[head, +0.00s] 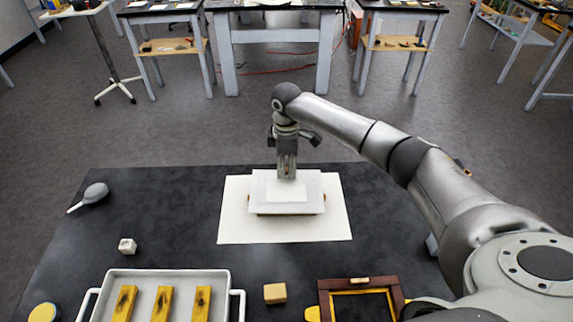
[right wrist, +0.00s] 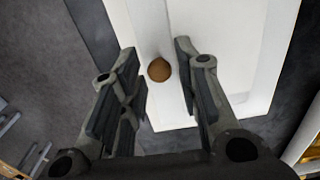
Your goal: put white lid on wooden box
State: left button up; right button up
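The white lid (head: 258,192) is a pale slab with a raised centre panel, in the middle of the head view. A thin brown edge of the wooden box (head: 290,214) shows under its front; the rest of the box is hidden, and how the lid seats cannot be told. In the right wrist view the lid (right wrist: 225,60) carries a round brown knob (right wrist: 159,69). My right gripper (head: 287,176) is above the lid. Its fingers (right wrist: 157,62) are open, with the knob between them and a gap on both sides. My left gripper is not in view.
A white sheet (head: 235,228) lies under the box on the dark table (head: 180,205). A white tray (head: 222,290) with yellow blocks, a tan block (head: 275,293) and a dark wooden frame (head: 323,296) are at the front. A grey brush-like item (head: 94,194) and a small white cube (head: 127,246) lie left.

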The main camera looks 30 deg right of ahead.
jog(key=shift+r, duration=0.1)
notch_tip(320, 180, up, 13)
jog(key=b, duration=0.2)
dwell(0.5)
dwell(0.4)
